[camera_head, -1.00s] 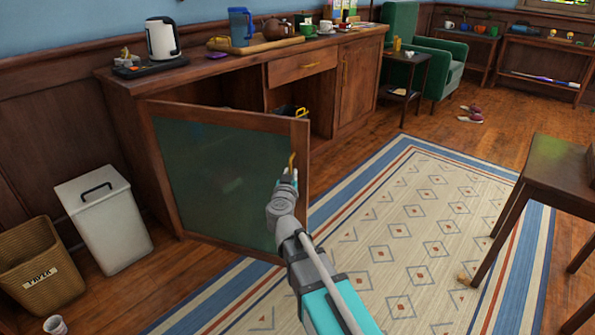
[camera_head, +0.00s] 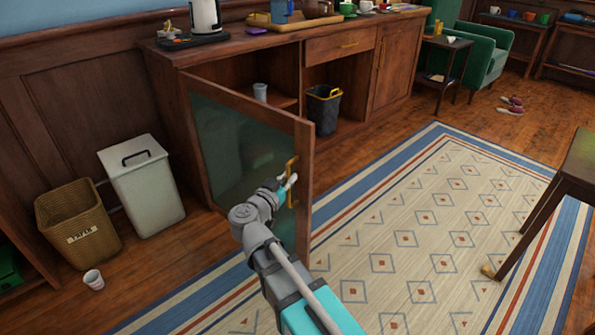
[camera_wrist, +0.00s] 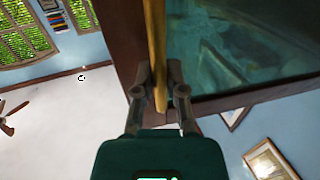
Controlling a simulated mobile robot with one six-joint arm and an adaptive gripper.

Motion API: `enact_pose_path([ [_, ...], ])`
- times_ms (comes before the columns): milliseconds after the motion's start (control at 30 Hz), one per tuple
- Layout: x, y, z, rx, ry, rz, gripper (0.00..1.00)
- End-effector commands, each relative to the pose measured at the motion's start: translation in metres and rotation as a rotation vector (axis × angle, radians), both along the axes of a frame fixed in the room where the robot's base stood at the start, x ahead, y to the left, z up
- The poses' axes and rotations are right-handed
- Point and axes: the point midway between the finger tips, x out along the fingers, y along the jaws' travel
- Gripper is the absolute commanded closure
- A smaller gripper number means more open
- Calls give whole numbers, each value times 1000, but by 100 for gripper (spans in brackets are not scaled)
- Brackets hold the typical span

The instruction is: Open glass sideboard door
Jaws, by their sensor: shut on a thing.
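The glass sideboard door (camera_head: 240,147) has a wood frame and a dark green pane. It stands wide open, swung out from the left part of the wooden sideboard (camera_head: 270,57). My gripper (camera_head: 289,182) is at the brass handle (camera_head: 292,170) near the door's free edge. In the wrist view my gripper (camera_wrist: 160,95) is shut on the handle (camera_wrist: 157,45), with a finger on each side of it. The glass pane (camera_wrist: 235,50) shows to the right of the handle there. Part of the cabinet's inside is visible behind the door, with a grey cup (camera_head: 260,92) on a shelf.
A black bin (camera_head: 323,108) sits in the open bay. A table (camera_head: 570,175) stands at the right edge.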

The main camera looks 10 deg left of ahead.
Motion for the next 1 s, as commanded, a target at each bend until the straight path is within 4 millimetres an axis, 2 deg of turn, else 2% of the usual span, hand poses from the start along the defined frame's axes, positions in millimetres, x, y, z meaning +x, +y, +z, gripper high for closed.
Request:
enact_pose_path([
  [33, -7, 11, 1, -2, -3, -3, 100],
  [600, -81, 76, 1, -2, -3, 1, 100],
  [833, -102, 100, 1, -2, -3, -2, 100],
  [1000, -110, 109, 1, -2, -3, -7, 100],
])
